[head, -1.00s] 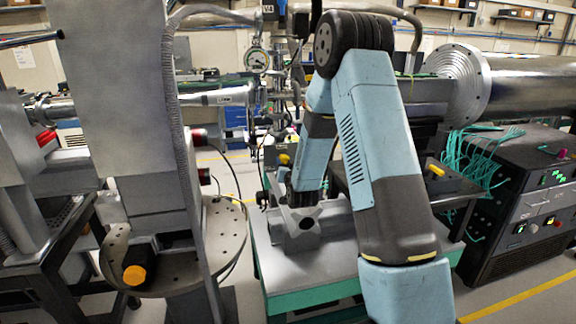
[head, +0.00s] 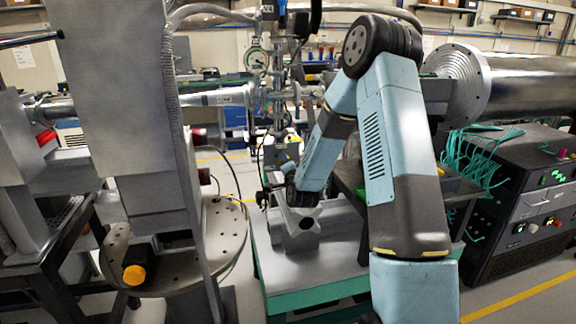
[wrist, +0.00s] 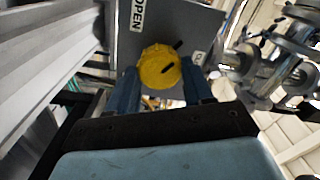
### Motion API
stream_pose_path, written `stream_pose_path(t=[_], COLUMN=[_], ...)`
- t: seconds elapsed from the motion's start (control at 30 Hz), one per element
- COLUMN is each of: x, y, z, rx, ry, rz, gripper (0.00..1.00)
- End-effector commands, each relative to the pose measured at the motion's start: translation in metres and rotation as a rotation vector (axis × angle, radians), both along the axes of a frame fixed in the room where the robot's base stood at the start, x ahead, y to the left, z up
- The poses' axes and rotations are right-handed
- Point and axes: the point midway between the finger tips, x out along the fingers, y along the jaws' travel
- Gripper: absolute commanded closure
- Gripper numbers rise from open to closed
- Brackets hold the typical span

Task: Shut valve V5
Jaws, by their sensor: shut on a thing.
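A round yellow knob (wrist: 158,67) with dark marks on its face shows in the wrist view, in front of a grey plate (wrist: 128,45). A white label reading OPEN (wrist: 138,14) is on the plate up and left of the knob. A smaller label (wrist: 199,58) to its right is too small to read. My gripper (wrist: 160,85) has its two blue fingers on either side of the knob and is shut on it. In the head view my gripper end (head: 272,195) is low near the middle, and the knob cannot be made out there. No V5 tag is legible.
A pressure gauge (head: 257,60) and pipework stand behind my arm. A large flanged metal cylinder (head: 455,85) is at right, above a black cabinet (head: 520,215) with green cables. A perforated round plate (head: 215,245) is at left.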

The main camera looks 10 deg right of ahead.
Motion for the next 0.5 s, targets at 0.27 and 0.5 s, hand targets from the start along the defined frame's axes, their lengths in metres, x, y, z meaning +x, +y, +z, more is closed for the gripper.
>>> stream_pose_path(t=[0.27, 0.5], x=[-0.0008, -0.001], y=[-0.0052, -0.0058], z=[-0.0042, -0.0056], rx=[0.263, 0.492], ry=[0.006, 0.007], rz=[-0.009, -0.011], gripper=[0.8, 0.79])
